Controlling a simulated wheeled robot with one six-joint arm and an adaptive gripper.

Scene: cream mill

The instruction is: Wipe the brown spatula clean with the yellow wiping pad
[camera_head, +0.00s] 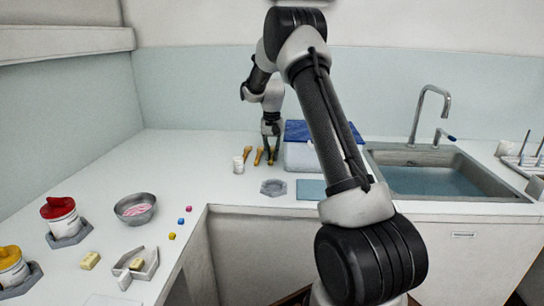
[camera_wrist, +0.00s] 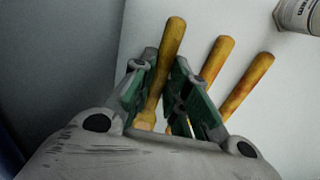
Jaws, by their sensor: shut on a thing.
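My gripper (camera_head: 270,150) is at the back of the counter, left of the white box. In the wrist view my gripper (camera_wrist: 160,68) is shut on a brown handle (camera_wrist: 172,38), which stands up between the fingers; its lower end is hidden. I cannot tell from the handle alone whether it belongs to the brown spatula. Two similar brown handles, a middle one (camera_wrist: 217,56) and a right one (camera_wrist: 250,80), lie beside it, outside the fingers. A yellow block (camera_head: 89,260) lies at the front left, and another yellow block (camera_head: 136,264) is in a grey holder (camera_head: 151,262); either may be the pad.
A white jar (camera_head: 238,165) stands close left of the handles. A white box with a blue top (camera_head: 299,155) is close right. A grey hexagonal dish (camera_head: 273,187), blue mat (camera_head: 311,190), bowl (camera_head: 135,208) and sink (camera_head: 430,178) are around.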

